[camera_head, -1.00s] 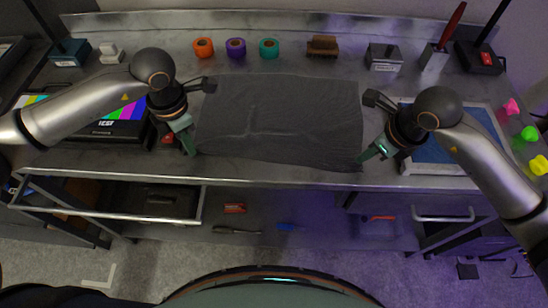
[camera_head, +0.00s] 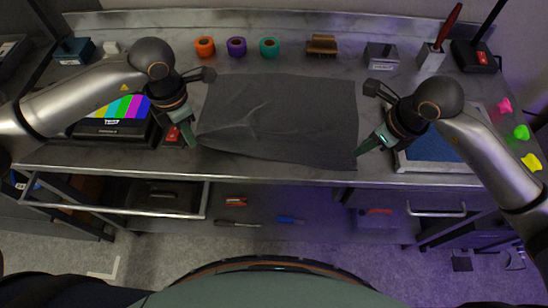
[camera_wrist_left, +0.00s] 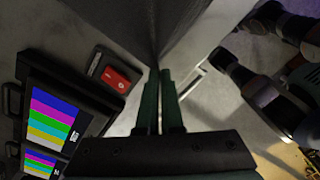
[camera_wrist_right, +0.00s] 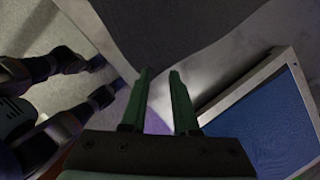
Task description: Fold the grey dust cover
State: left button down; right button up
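The grey dust cover (camera_head: 285,115) lies mostly flat on the metal bench, with creases running from its near-left corner. My left gripper (camera_head: 194,143) is at that corner. In the left wrist view its fingers (camera_wrist_left: 159,72) are together, with the cover (camera_wrist_left: 192,22) gathered at the tips. My right gripper (camera_head: 360,153) is at the near-right corner. In the right wrist view its fingers (camera_wrist_right: 161,72) are apart, and the edge of the cover (camera_wrist_right: 165,30) lies just beyond the tips.
Tape rolls (camera_head: 237,47), a brush (camera_head: 321,45) and a grey box (camera_head: 381,57) stand behind the cover. A colour-bar monitor (camera_head: 118,120) is at left and a blue framed panel (camera_head: 432,150) at right. The bench's front edge (camera_head: 270,173) is close to the cover.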

aim_at(348, 167)
jog(key=o, duration=0.7)
jog(key=c, duration=0.3)
jog(key=shift+s+a+r+g+h, duration=0.6)
jog(key=shift+a+r+g+h, duration=0.5)
jog(key=shift+r, duration=1.75)
jog(key=shift+f, duration=5)
jog(key=shift+f, duration=0.1)
jog(key=shift+c, duration=0.3)
